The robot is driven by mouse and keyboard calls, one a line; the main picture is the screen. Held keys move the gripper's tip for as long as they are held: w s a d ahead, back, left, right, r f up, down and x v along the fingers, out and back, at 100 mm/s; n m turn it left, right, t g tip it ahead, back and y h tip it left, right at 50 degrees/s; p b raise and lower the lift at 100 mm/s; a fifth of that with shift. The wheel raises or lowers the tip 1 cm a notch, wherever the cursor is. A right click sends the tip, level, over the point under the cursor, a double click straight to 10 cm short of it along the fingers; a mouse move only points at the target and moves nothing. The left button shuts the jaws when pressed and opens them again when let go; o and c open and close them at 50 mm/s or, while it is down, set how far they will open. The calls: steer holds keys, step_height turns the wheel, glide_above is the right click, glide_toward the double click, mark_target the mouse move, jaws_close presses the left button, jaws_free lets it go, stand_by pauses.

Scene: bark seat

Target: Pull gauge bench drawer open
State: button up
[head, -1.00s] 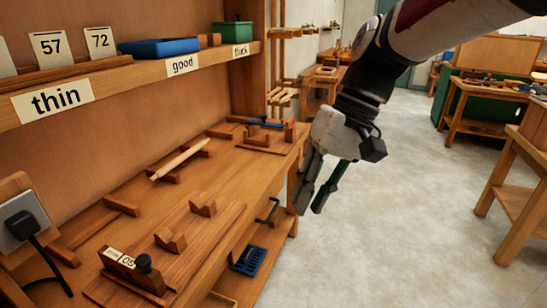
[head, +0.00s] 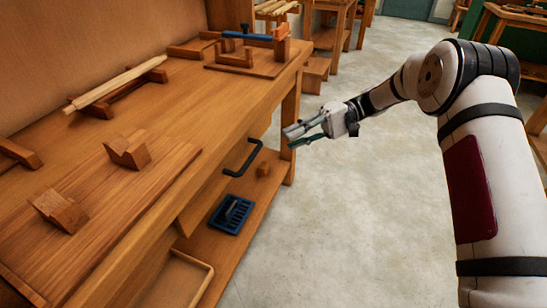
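The gauge bench (head: 180,120) runs along the left of the head view. A dark bar handle (head: 243,158) shows on its front, below the top edge. The drawer front (head: 205,190) is seen at a steep angle and looks shut, flush with the bench. My gripper (head: 289,138) is to the right of the handle and apart from it, with its fingers pointing left toward the bench. The two fingers are spread with a gap between them, and nothing is between them.
A low shelf under the bench holds a blue slotted tray (head: 231,214), a small wooden block (head: 263,169) and a pale wooden tray (head: 180,280). Wooden V-blocks (head: 128,152) and a pale rod (head: 115,85) are on the bench top. The floor (head: 350,220) to the right is clear.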

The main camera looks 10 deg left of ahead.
mark_target(250, 158)
steer(key=shift+y, duration=0.4)
steer(key=b+x, duration=0.1)
steer(key=x, duration=0.3)
steer(key=f+b+x, duration=0.1)
steer(key=x, duration=0.3)
steer(key=w+f+b+x, duration=0.1)
steer(key=x, duration=0.3)
steer(key=shift+a+f+b, duration=0.25)
steer(key=shift+a+b, duration=0.1)
steer(key=shift+a, duration=0.05)
jaws_close()
